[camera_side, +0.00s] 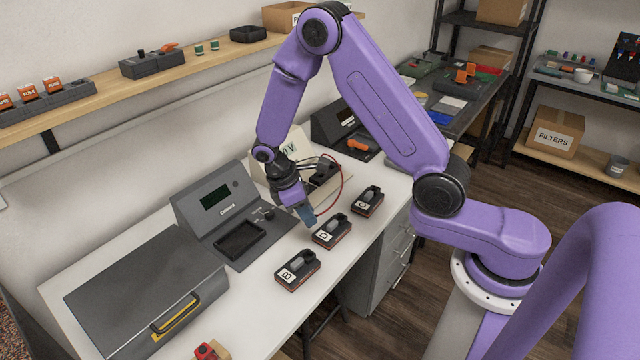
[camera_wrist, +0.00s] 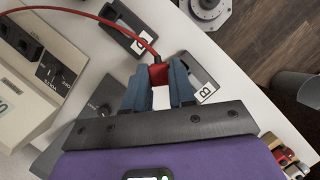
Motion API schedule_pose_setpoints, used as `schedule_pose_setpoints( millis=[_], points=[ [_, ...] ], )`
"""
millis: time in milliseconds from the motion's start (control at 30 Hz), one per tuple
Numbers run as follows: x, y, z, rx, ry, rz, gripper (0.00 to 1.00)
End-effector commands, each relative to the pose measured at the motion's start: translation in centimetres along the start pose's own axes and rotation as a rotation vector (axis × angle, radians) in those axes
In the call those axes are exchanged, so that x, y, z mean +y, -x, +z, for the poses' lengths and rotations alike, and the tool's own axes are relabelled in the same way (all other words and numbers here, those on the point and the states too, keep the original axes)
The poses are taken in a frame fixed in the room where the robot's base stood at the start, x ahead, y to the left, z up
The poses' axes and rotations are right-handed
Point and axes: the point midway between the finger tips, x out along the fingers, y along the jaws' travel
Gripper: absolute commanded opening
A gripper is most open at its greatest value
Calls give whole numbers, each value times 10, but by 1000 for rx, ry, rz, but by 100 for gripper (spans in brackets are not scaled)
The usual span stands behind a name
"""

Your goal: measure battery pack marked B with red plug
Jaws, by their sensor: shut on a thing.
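My gripper (camera_side: 308,215) is shut on the red plug (camera_wrist: 158,74), whose red cable (camera_wrist: 110,17) runs off to the left. In the wrist view both blue fingers (camera_wrist: 158,94) flank the plug. The pack marked B (camera_side: 298,268) lies nearest the front-left of the row on the bench. In the wrist view a dark pack with a label that looks like B (camera_wrist: 200,76) lies just beyond the right finger, partly covered by it. The plug appears above the bench, apart from any pack. In the side view the fingers hide the plug.
Two other packs, a middle one (camera_side: 331,232) and a far one (camera_side: 367,201), stand in the same row. A meter with a dial (camera_wrist: 56,73) stands to the left in the wrist view. A grey console (camera_side: 220,205) and a closed case (camera_side: 145,285) occupy the bench's left.

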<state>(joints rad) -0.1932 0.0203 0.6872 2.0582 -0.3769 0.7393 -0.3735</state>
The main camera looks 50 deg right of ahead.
Motion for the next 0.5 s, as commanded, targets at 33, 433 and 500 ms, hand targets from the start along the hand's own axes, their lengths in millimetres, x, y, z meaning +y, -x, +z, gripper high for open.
schedule_pose_setpoints(
  millis=[33,433,500],
  points=[
    [-11,1,-4,-1,-22,-10,0],
    [-30,-8,-16,-1,-81,-33,0],
    [-30,-13,-18,-1,-80,-33,0]
  ],
)
